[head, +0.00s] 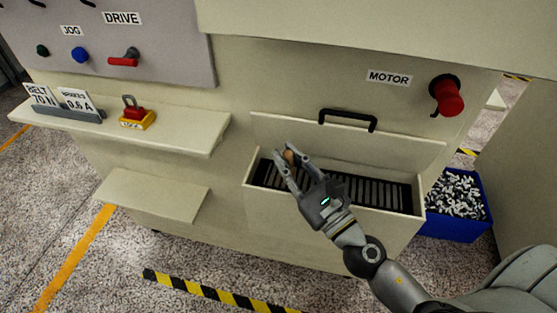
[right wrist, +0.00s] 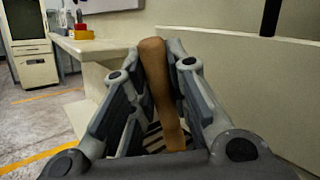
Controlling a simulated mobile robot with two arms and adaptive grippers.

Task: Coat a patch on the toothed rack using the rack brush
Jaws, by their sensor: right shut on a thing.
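The toothed rack (head: 370,191) is a dark, slatted strip lying in an open cream drawer or bin (head: 330,207) on the machine front. My right gripper (head: 284,158) is over the left end of the rack. It is shut on a brown handle (head: 291,156), likely the rack brush. In the right wrist view the brown handle (right wrist: 158,85) runs upright between the fingers (right wrist: 158,55). The brush's bristle end is hidden, and I cannot tell whether it touches the rack. Part of the rack shows below the fingers in the wrist view. My left gripper is not in view.
A black handle (head: 347,120) is behind the drawer. A red motor knob (head: 448,98) is at right. A blue crate (head: 455,226) of metal parts stands on the floor. A shelf (head: 180,131) at left holds a red-and-yellow padlock block (head: 136,117) and cards (head: 75,100).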

